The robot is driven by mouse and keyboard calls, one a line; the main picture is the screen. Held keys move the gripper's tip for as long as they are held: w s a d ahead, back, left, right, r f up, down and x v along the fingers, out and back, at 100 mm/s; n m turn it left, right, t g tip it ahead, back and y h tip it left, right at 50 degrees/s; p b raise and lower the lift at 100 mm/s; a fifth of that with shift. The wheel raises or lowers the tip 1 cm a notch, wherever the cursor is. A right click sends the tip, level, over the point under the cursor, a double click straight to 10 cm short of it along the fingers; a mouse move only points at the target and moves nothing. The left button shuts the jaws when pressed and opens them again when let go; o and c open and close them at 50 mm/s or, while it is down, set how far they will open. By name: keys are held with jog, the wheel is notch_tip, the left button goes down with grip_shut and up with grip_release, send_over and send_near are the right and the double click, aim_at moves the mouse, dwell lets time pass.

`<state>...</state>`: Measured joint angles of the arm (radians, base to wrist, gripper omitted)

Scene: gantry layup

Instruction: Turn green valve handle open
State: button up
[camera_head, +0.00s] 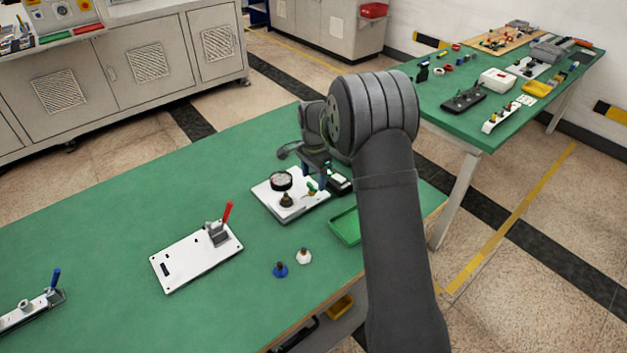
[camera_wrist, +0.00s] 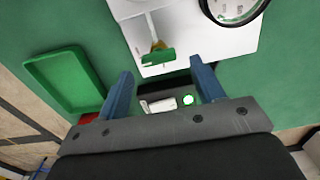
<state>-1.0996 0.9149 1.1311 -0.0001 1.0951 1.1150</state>
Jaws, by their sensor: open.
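The green valve handle (camera_wrist: 161,55) sits on a brass stem on the white plate (camera_wrist: 190,28), centred in the wrist view beyond my fingertips. In the head view the handle (camera_head: 312,187) is a small green spot just below my gripper. My gripper (camera_wrist: 160,80) has two blue fingers, wide apart and empty. The handle lies ahead of the gap between them, with no contact visible. In the head view my gripper (camera_head: 314,172) is above the right part of the white plate (camera_head: 272,204), partly hidden by my arm.
A round gauge (camera_head: 281,181) stands on the plate beside the handle. A green tray (camera_head: 345,226) and a dark box (camera_head: 340,184) lie close by.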

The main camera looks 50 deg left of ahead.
notch_tip(320, 180, up, 16)
jog(key=shift+f, duration=0.25)
notch_tip(320, 180, down, 18)
jog(key=shift+r, duration=0.25)
dwell(0.5)
